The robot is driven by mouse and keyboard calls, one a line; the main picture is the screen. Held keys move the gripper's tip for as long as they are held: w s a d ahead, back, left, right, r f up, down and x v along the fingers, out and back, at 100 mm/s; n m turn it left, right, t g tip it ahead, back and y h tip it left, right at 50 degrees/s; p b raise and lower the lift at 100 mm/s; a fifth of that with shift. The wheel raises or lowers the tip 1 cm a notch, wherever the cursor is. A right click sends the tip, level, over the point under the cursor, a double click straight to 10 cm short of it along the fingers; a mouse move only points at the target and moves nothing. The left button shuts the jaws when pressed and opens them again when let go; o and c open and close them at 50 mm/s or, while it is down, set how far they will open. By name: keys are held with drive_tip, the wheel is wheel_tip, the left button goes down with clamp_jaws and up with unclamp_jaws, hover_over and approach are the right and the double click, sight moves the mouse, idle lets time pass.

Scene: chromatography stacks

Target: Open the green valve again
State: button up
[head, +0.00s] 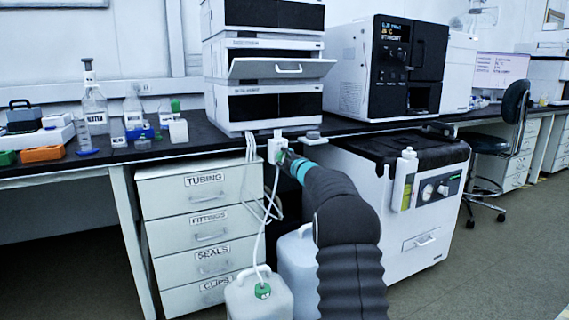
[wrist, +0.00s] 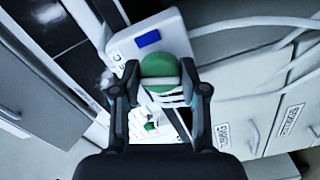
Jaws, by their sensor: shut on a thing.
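The green valve (wrist: 158,66) is a round green knob with a pale bar across it. It sits on a white block (wrist: 118,45) with a blue patch. In the wrist view my gripper (wrist: 160,82) has one finger on each side of the knob and is closed on it. In the head view the white block (head: 276,143) is at the front edge of the bench, below the stacked modules. My gripper (head: 284,157) reaches it from the front right and hides most of the knob. The valve's open or closed setting cannot be told.
White tubes run from the block down to a jug with a green cap (head: 262,291). A drawer cabinet (head: 205,209) stands left, close to the tubes. A white cabinet on the right (head: 425,215) is beside my arm. Glass bottles (head: 94,108) stand on the bench at left.

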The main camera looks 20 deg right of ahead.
drive_tip(key=shift+n+b, duration=0.3)
drive_tip(key=shift+n, duration=1.7)
drive_tip(key=o, duration=1.2)
drive_tip(key=shift+c, duration=0.2)
drive_tip(key=shift+s, duration=0.15)
drive_tip(key=s, duration=1.1)
drive_tip(key=shift+s+d, duration=0.2)
drive_tip(key=shift+s, duration=0.15)
